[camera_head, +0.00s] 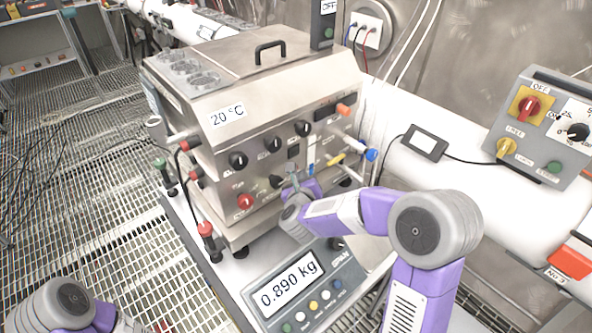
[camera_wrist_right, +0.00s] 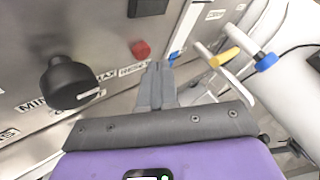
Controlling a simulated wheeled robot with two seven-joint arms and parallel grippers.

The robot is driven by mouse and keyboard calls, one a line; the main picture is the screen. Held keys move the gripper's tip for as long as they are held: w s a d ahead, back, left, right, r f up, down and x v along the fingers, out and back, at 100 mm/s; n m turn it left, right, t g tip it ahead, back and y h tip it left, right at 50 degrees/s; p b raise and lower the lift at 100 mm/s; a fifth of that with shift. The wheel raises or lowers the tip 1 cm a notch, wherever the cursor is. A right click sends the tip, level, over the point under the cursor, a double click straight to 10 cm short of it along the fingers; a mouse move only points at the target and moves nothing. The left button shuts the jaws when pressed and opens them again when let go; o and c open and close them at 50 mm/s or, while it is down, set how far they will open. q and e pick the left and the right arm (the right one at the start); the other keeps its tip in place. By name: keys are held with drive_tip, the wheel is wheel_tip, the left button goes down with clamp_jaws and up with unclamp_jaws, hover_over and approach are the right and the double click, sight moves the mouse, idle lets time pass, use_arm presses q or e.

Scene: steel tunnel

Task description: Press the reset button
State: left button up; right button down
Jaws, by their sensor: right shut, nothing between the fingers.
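The reset button appears in the right wrist view as a small red button (camera_wrist_right: 141,50) on the steel panel, with a label reading RESET just below it. My right gripper (camera_wrist_right: 158,66) is shut and empty, its fingertips just right of and below the button in that picture. I cannot tell whether they touch the panel. In the head view the right gripper (camera_head: 295,181) is at the front of the steel bath unit (camera_head: 215,112), and I cannot make out the red button there. My left gripper is outside the views; only part of my left arm shows at the bottom left.
A black knob (camera_wrist_right: 70,82) sits left of the fingers. Yellow (camera_wrist_right: 224,57) and blue (camera_wrist_right: 265,62) valve handles stick out to the right. A scale display (camera_head: 290,290) reading 0.890 kg lies below the right arm. A grey control box (camera_head: 541,135) stands at right.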

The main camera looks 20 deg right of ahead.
drive_tip(key=shift+s+d+b, duration=0.3)
drive_tip(key=shift+s+b, duration=0.15)
drive_tip(key=shift+s, duration=0.4)
drive_tip(key=shift+s+d+b, duration=0.3)
drive_tip(key=shift+s+b, duration=0.15)
drive_tip(key=shift+s, duration=0.45)
drive_tip(key=shift+s+d+b, duration=0.3)
drive_tip(key=shift+s+b, duration=0.15)
drive_tip(key=shift+s, duration=0.4)
